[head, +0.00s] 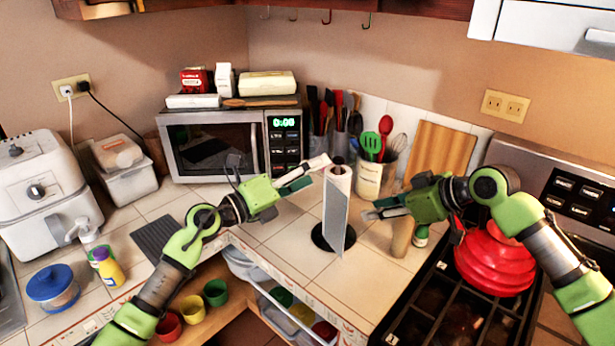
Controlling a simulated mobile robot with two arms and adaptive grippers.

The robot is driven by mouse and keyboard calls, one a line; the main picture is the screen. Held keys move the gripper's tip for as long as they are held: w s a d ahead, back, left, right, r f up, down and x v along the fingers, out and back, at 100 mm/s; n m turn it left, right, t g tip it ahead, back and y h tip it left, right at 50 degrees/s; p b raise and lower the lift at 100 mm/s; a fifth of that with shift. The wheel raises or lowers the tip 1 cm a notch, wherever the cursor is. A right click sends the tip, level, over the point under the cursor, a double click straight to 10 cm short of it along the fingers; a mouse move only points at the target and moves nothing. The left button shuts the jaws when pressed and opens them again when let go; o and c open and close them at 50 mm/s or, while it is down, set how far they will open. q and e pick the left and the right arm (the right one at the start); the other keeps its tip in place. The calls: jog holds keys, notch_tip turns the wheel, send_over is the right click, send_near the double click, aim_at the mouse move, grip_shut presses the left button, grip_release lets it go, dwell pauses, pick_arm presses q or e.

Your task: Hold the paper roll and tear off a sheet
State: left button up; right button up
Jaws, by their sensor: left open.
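The white paper roll (339,190) stands upright on a dark holder with a round black base (322,238), on the tiled counter near the corner. A loose sheet (337,228) hangs down its front, its lower corner reaching past the base. My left gripper (318,171) is open at the upper left of the roll, its fingertips close to the top; I cannot tell if they touch. My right gripper (368,212) is to the right of the roll, its fingertips pointing at it with a small gap in the picture. Its finger opening is hard to see.
A microwave (215,145) stands behind my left gripper. Counter left of the roll is clear.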

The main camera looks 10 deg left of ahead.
aim_at(338, 173)
pick_arm(q)
jog(key=w+d+f+m+y, duration=0.2)
jog(key=w, duration=0.2)
jog(key=w+d+f+m+g+y, duration=0.1)
jog(key=w+d+f+m+y, duration=0.1)
jog(key=w+m, duration=0.1)
jog(key=w+d+f+m+y, duration=0.2)
jog(key=w+f+m, duration=0.1)
jog(key=w, duration=0.1)
jog(key=shift+w+d, duration=0.1)
jog(key=shift+w, duration=0.25)
dwell(0.5)
